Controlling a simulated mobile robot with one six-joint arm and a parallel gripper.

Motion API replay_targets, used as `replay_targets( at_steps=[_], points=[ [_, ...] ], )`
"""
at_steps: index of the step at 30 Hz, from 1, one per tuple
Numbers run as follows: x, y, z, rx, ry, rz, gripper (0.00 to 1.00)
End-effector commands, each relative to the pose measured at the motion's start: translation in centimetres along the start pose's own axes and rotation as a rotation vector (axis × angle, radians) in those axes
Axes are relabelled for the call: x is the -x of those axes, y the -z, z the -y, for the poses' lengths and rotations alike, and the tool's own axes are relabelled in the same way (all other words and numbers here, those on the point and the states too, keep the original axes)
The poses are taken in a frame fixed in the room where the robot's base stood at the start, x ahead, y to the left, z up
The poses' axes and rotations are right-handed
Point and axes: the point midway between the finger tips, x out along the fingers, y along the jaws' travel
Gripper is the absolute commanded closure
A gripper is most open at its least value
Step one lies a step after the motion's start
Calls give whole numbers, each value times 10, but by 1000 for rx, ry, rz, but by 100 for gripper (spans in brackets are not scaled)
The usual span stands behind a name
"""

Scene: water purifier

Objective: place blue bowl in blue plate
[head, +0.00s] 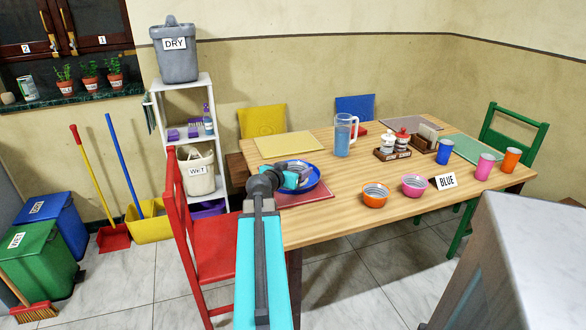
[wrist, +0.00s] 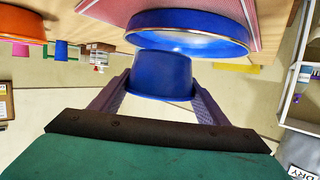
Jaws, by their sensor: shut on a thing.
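The blue bowl (wrist: 162,78) is between the two fingers of my gripper (wrist: 160,86) in the wrist view, and the gripper is shut on it. The blue plate (wrist: 190,22) shows right beside the bowl there, its pale rim line close to the bowl's edge. In the head view the blue plate (head: 317,187) lies on the near left of the table, and my gripper (head: 293,177) is over it. My gripper mostly hides the bowl in the head view. I cannot tell whether the bowl touches the plate.
A red placemat (head: 308,200) lies under the plate on the wooden table (head: 345,215). A jug (head: 345,136) stands behind the plate. Orange (head: 374,195) and pink (head: 414,186) bowls stand to the right, near a BLUE sign (head: 446,181). A red chair (head: 205,255) is at the left.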

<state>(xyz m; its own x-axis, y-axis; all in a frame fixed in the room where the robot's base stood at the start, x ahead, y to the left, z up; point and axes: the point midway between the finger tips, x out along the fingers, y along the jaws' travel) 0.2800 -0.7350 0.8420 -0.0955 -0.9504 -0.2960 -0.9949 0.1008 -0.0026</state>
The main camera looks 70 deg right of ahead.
Motion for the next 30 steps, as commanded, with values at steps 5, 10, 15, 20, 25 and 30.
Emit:
replay_targets(
  at_steps=[5,10,15,20,25,30],
  points=[
    [-19,5,11,-1,0,0,54],
    [-34,8,20,-1,0,0,54],
    [-49,10,29,0,0,0,54],
    [-59,12,35,0,0,0,54],
    [-61,12,36,0,0,0,54],
    [-61,12,36,-1,0,0,54]
  ],
)
